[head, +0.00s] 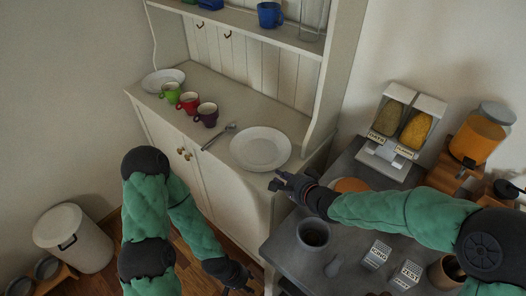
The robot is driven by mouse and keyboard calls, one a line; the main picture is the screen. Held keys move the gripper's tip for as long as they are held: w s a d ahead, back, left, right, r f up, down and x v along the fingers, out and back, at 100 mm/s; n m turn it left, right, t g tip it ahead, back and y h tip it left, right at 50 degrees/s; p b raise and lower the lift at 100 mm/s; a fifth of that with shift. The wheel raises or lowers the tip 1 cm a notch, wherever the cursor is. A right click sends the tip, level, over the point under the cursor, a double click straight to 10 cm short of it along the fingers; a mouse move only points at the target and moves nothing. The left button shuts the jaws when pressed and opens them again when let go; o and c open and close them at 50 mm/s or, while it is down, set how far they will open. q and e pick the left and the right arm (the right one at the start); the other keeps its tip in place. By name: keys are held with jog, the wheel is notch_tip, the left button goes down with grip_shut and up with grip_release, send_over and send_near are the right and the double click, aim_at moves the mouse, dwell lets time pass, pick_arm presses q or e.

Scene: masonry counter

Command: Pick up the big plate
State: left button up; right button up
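The big plate (261,148) is white and round and lies flat on the cream sideboard's top, near its right end. A smaller white dish (163,80) lies at the sideboard's far left end. My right gripper (275,181) is just in front and right of the big plate, near the sideboard's edge. Its fingertips look apart, with nothing between them. My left gripper (246,285) hangs low in front of the sideboard, well below the plate. It is small and dark, and its finger opening cannot be made out.
Green (171,92), red (188,102) and purple (207,114) cups and a spoon (219,137) lie left of the plate. A shelf upright (328,75) rises behind its right side. The grey counter (285,255) at right holds a dark pot (313,235), labelled boxes and dispensers (402,125).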

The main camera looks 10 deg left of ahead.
aim_at(271, 175)
jog(key=shift+x, duration=1.1)
jog(key=b+x, duration=0.3)
jog(key=x, duration=0.1)
jog(key=shift+w+f, duration=0.15)
jog(key=shift+w, duration=0.2)
jog(key=shift+w+a, duration=0.15)
grip_shut()
